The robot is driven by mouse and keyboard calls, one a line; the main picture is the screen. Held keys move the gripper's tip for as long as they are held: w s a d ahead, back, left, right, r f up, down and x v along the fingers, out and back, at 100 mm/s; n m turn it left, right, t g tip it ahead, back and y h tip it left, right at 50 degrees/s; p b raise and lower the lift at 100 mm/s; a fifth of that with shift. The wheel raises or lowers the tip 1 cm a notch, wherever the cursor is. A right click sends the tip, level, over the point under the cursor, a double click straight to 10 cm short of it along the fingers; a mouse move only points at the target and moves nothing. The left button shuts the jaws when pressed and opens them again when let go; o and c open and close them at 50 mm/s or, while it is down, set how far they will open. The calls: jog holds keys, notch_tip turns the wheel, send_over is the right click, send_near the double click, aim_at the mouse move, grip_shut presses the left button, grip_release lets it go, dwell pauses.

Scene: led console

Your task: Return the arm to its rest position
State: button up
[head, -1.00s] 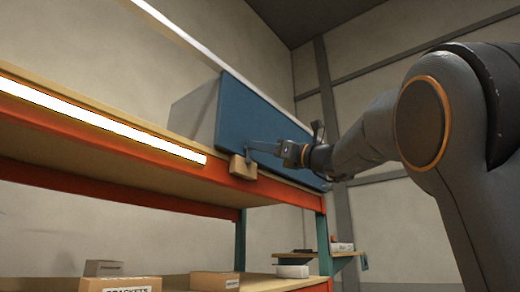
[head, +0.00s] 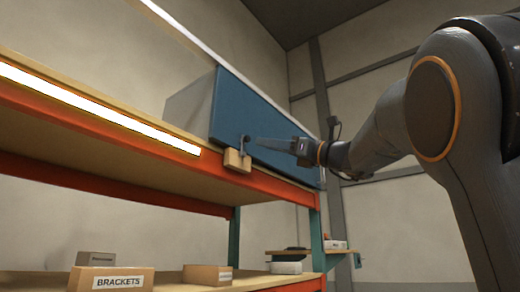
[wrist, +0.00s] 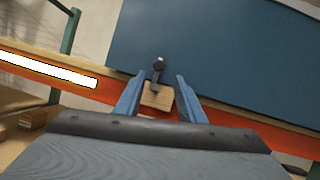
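My gripper (head: 259,142) is at the end of my arm, in front of the blue panel (head: 228,107) on the shelf. It is just right of a small wooden block (head: 237,161) with a black lever (head: 246,141) standing on it. In the wrist view my gripper (wrist: 158,82) has its two blue fingers apart with nothing held. The wooden block (wrist: 157,97) and the black lever (wrist: 158,70) show in the gap between them, farther off. A lit white LED strip (head: 95,107) runs along the shelf's front edge.
The orange shelf beam (head: 110,181) runs below my gripper. Cardboard boxes, one marked BRACKETS (head: 112,279), stand on the lower shelf. A small side shelf (head: 318,252) is at the right of the rack.

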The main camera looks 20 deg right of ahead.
jog(key=shift+v, duration=0.95)
jog(key=w+a+f+n+g+h, duration=0.2)
jog(key=f+h, duration=0.1)
jog(key=f, duration=1.2)
jog(key=w+a+f+n+g+h, duration=0.2)
jog(key=f+g, duration=0.1)
jog(key=f, duration=1.2)
jog(key=w+a+f+n+g+h, duration=0.1)
jog(key=w+f+n+g+h, duration=0.15)
jog(key=f, duration=1.15)
jog(key=s+a+f+n+g+h, duration=0.1)
jog(key=s+f+n+g+h, duration=0.3)
jog(key=f, duration=0.6)
jog(key=s+a+f+n+g, duration=0.1)
jog(key=s+f+n, duration=0.2)
jog(key=s+f, duration=0.6)
jog(key=s+d+f+n+g+h, duration=0.1)
jog(key=s+f+n+g+h, duration=0.1)
jog(key=s+f+n, duration=1)
notch_tip(320, 180, down, 5)
jog(key=shift+s+d+f+g+h, duration=0.2)
jog(key=shift+s+d+g+h, duration=0.2)
jog(key=shift+s+h, duration=0.35)
jog(key=shift+w, duration=0.1)
